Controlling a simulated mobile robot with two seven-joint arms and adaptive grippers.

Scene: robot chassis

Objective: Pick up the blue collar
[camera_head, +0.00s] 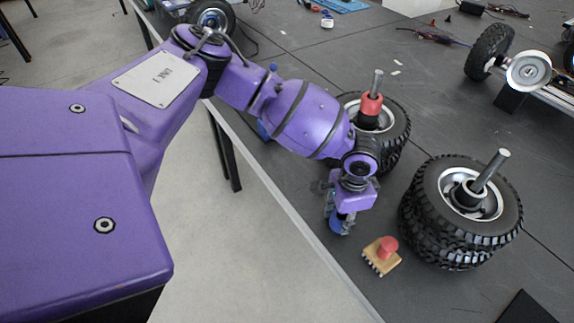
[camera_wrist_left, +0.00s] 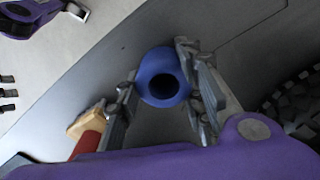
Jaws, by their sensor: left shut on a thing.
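The blue collar (camera_head: 337,226) is a small ring-shaped piece near the front edge of the dark table. My left gripper (camera_head: 341,212) points down with its fingers shut on it. In the left wrist view the blue collar (camera_wrist_left: 160,65) shows its round dark hole, with the fingers of my left gripper (camera_wrist_left: 162,92) on both sides. I cannot tell whether it touches the table. My right gripper is in neither view.
A wooden brush-like block with a red knob (camera_head: 382,254) lies just right of the gripper. Stacked tyres on a post (camera_head: 455,215) stand further right. Another wheel with a red collar (camera_head: 371,106) on its post is behind my arm. The table edge is close on the left.

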